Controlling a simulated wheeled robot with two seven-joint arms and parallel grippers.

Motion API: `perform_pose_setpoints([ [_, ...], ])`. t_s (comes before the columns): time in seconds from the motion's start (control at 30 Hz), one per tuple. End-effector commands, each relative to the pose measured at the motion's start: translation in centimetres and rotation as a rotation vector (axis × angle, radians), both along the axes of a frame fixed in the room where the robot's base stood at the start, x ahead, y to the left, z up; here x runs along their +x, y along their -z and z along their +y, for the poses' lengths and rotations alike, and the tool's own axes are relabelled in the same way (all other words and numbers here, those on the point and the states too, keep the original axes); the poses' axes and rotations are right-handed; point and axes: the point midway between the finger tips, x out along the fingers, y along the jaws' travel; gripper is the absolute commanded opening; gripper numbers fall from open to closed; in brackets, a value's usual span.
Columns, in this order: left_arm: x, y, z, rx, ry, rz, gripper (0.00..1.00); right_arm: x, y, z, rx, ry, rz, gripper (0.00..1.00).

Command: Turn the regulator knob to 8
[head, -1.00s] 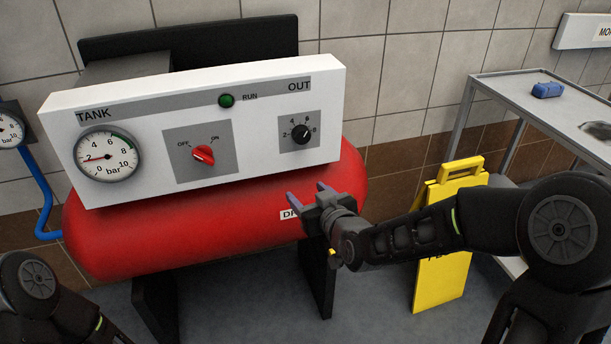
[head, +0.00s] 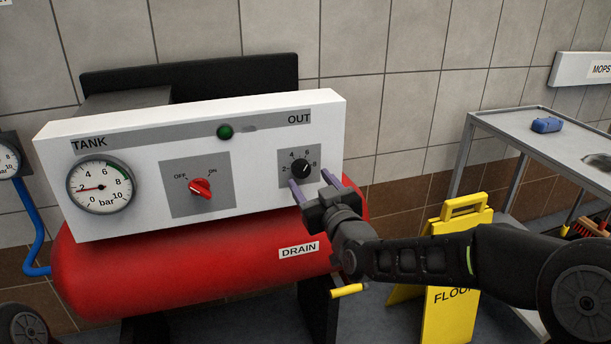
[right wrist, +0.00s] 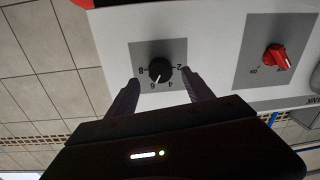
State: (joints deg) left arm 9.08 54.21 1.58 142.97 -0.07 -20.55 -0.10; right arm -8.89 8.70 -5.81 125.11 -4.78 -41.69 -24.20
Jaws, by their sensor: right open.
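The regulator knob (head: 301,168) is a black dial on a grey plate under OUT, at the right of the white panel (head: 150,135). Its white mark points to the upper right, near 6. In the right wrist view the knob (right wrist: 160,73) shows upside down, with the mark towards 6. My right gripper (head: 310,179) is open, its two purple-grey fingers pointing at the panel just below and in front of the knob. In the wrist view the fingertips lie either side of the knob, apart from it. My left gripper is not in view.
A red OFF/ON switch (head: 200,188) and a tank gauge (head: 101,187) are on the panel left of the knob. The red tank (head: 200,268) lies below. A yellow floor sign (head: 455,270) and a grey cart (head: 500,135) stand to the right.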

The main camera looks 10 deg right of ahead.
Motion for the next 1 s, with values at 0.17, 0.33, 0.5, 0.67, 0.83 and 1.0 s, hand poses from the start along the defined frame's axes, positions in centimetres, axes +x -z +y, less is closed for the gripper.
perform_pose_setpoints([
  [0.17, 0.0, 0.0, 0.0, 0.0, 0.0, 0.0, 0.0, 2.6, 0.1, 0.4, 0.0, -0.001, 0.002, 0.6],
  [0.33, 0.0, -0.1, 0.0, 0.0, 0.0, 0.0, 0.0, 3.7, 0.0, 0.5, 0.001, -0.001, 0.001, 0.6],
  [0.5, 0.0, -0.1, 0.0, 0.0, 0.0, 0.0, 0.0, 3.8, 0.0, 0.5, 0.001, -0.001, 0.001, 0.6],
  [0.67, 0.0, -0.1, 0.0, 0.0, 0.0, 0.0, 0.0, 3.8, 0.0, 0.5, 0.001, -0.001, 0.001, 0.54],
  [0.83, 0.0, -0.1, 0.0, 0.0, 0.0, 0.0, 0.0, 3.8, 0.0, 0.5, 0.001, -0.001, 0.001, 0.4],
  [1.0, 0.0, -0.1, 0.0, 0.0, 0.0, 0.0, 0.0, 3.8, 0.1, 0.5, 0.001, -0.001, 0.001, 0.26],
])
